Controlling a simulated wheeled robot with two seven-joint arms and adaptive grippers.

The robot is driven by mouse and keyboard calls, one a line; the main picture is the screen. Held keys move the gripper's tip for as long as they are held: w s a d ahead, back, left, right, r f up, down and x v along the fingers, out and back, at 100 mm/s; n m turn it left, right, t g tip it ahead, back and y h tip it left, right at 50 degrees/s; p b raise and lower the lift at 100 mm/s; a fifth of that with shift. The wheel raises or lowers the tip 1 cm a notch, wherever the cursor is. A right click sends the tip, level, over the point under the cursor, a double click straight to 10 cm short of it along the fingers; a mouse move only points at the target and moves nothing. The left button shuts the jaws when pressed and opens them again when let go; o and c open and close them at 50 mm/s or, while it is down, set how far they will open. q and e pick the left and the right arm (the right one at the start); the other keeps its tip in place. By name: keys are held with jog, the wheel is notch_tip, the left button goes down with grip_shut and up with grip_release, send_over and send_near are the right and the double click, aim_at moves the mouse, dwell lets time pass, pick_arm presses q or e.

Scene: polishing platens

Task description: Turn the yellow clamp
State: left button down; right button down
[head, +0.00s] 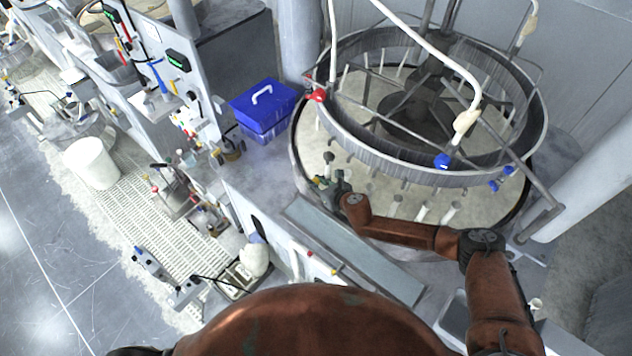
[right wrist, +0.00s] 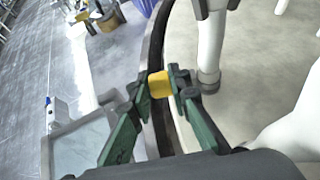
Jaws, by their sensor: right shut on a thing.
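In the right wrist view the yellow clamp (right wrist: 159,85) is a small yellow block between the fingertips of my right gripper (right wrist: 160,88). The green fingers touch it from both sides, and it sits over the dark rim of the platen. In the head view my right gripper (head: 331,186) is at the left part of the platen's edge, at the end of the reddish-brown arm. The clamp is too small or hidden to make out there. My left gripper is not in view.
The round platen (head: 385,185) has a raised metal ring (head: 375,148) above it. White posts (head: 424,212) stand close right of the gripper. A blue box (head: 262,103) with a white handle stands to the left. A grey panel (head: 350,250) lies in front.

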jog(key=shift+a+r, duration=0.1)
jog(key=shift+a, duration=0.05)
jog(key=c, duration=2.1)
grip_release()
jog(key=v, duration=1.2)
